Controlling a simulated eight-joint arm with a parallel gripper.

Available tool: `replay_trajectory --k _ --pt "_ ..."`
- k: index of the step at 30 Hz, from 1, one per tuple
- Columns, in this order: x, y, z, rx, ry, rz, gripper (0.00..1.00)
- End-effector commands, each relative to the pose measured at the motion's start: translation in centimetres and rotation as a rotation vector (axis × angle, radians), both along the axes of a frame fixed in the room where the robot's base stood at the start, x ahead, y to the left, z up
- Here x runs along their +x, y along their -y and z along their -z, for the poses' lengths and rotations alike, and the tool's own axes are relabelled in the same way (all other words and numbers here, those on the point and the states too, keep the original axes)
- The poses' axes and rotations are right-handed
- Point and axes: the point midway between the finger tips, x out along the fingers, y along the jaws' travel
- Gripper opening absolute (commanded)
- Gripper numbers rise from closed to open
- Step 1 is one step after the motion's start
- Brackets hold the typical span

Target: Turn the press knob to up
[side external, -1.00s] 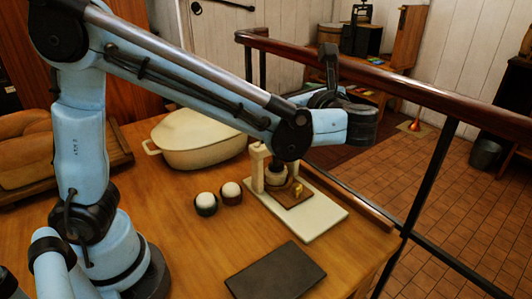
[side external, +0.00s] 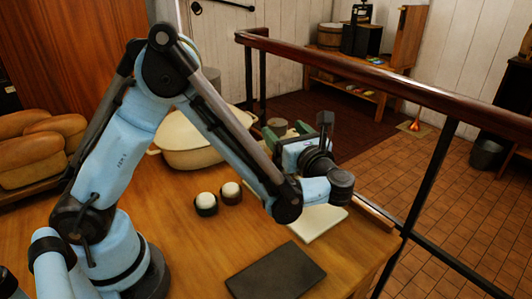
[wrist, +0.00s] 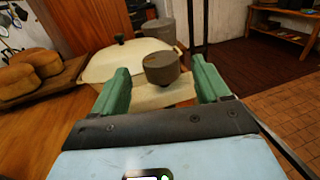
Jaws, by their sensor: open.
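The press shows its pale base (side external: 322,222) at the right of the table in the side external view; my arm hides most of the rest. Its dark grey-brown round knob (wrist: 162,69) sits in the wrist view, above a cream press body (wrist: 160,96). The knob's top also shows in the side external view (side external: 277,124). My gripper (wrist: 160,76) is open, with one green finger on each side of the knob. Gaps show between the knob and both fingers in the wrist view. My gripper also shows in the side external view (side external: 286,133). I cannot make out the knob's pointer.
A cream lidded pot (side external: 190,152) stands behind the press. Two small dark cups with white tops (side external: 206,203) and a dark flat slab (side external: 275,272) lie nearer. Bread loaves (side external: 30,158) are on a board at left. A wooden rail (side external: 400,88) runs past the table's right side.

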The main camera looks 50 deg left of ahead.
Motion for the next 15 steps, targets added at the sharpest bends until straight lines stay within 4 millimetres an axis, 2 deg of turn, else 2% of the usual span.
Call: replay_trajectory --k 1,6,10,15 --pt "0.2 -1.2 0.0 0.000 0.000 -0.006 0.76" --pt "0.9 -4.0 0.0 0.000 0.000 -0.004 0.76" --pt "1.3 -5.5 0.0 0.000 0.000 -0.003 0.76" --pt "1.5 -6.5 0.0 0.000 0.000 -0.001 0.76"
